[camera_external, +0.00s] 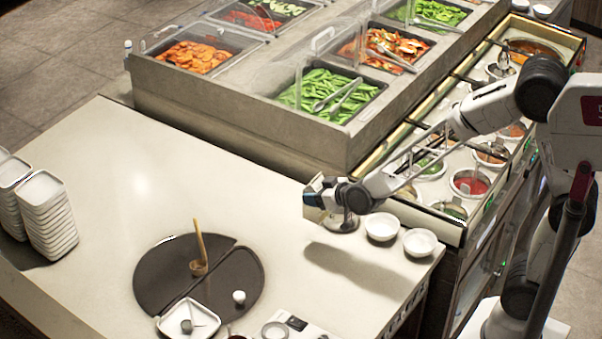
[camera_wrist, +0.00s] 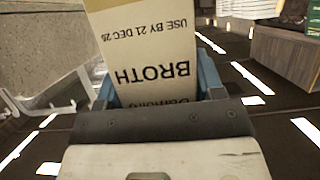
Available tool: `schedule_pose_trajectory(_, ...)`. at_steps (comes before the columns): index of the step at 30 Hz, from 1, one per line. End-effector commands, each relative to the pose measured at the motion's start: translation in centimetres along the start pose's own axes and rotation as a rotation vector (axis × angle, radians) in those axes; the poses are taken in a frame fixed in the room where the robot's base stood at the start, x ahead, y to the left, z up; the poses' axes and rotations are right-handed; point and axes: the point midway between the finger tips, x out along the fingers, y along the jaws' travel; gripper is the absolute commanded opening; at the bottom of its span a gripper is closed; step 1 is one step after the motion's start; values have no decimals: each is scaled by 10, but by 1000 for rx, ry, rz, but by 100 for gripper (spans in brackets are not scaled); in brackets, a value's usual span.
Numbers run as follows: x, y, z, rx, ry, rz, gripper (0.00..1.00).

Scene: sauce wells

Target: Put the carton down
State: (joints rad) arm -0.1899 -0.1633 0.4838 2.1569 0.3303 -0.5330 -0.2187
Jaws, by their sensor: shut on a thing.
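My gripper (camera_external: 325,192) is at the right part of the pale counter (camera_external: 120,180), near its back edge. It is shut on a carton, seen close in the wrist view (camera_wrist: 150,45). The carton is cream and tan, with "BROTH" and "USE BY 21 DEC" printed on it, upside down in that view. Blue fingers of my gripper (camera_wrist: 158,85) flank it. A shadow lies on the counter in front; I cannot tell whether the carton touches the counter.
White bowls (camera_external: 382,227) stand just right of my gripper. A dark round mat (camera_external: 160,270) with a wooden-handled ladle (camera_external: 199,240) and a square white dish (camera_external: 172,325) is front left. Stacked dishes (camera_external: 50,215) stand left. Food wells rise behind. The counter's middle is clear.

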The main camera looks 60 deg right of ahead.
Motion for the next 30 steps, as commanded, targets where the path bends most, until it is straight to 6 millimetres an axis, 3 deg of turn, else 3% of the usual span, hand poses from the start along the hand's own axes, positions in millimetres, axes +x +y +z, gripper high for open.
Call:
schedule_pose_trajectory(11, 70, 60, -56, -5, 2, -9, 21)
schedule_pose_trajectory(18, 107, 108, -86, -3, 1, -5, 21)
schedule_pose_trajectory(24, 129, 146, -105, 0, 1, 3, 21)
schedule_pose_trajectory(30, 140, 167, -114, 3, 1, 9, 21)
